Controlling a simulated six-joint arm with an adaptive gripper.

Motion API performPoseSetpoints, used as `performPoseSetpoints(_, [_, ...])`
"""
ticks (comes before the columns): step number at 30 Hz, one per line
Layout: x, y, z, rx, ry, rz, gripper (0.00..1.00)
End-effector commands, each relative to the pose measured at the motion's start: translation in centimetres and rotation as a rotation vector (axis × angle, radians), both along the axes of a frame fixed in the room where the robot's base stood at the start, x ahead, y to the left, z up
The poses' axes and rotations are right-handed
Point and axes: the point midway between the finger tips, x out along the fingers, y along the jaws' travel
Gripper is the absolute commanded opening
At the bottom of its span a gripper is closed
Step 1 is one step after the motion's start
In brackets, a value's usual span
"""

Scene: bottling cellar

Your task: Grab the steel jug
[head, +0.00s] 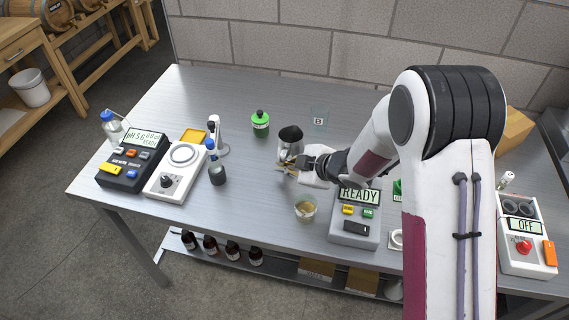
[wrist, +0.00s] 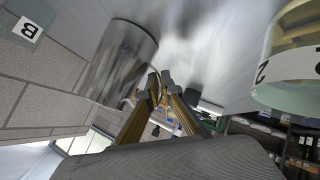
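The steel jug (head: 290,148) is a shiny metal pitcher with a dark open mouth, in the middle of the bench. It shows large and tilted in the wrist view (wrist: 122,62). My gripper (head: 287,170) is at its near side, at the handle. In the wrist view my fingertips (wrist: 160,78) are drawn close together with only a narrow gap, at the thin handle beside the jug's wall. The fingers partly hide the handle. Whether the jug's base touches the bench is unclear.
A glass beaker with amber liquid (head: 305,208) stands close in front of my gripper. A clear beaker marked B (head: 320,117) stands behind, and a green-capped bottle (head: 260,122) to the left. A READY meter (head: 355,228) is at the near right. Bench is clear at the back left.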

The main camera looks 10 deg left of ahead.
Motion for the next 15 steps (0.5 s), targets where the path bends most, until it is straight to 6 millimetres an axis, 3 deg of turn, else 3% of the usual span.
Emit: performPoseSetpoints(15, [0.0, 0.0, 2.1, 0.002, -0.002, 0.0, 0.0])
